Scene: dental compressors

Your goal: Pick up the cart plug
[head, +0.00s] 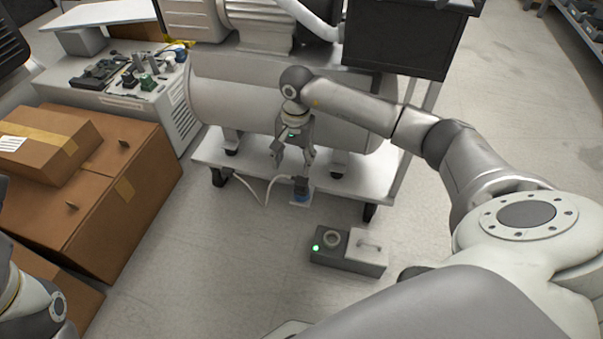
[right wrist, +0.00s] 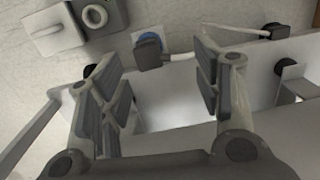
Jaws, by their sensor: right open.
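The cart plug (head: 301,186) is a small dark block at the front edge of the cart's lower shelf, with a blue patch beside it and a white cable running left from it. It also shows in the right wrist view (right wrist: 148,54), beyond the fingertips and between their lines. My right gripper (head: 293,157) points down, open and empty, above and slightly left of the plug in the head view. Its two fingers frame the right wrist view (right wrist: 158,75). No contact with the plug shows. My left arm enters at lower left; its gripper is out of view.
The wheeled white cart (head: 235,157) carries a large grey tank (head: 235,95). A grey floor box (head: 350,250) with a green light, round socket and white handled lid stands in front. Cardboard boxes (head: 110,200) stand at left. Floor between them is clear.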

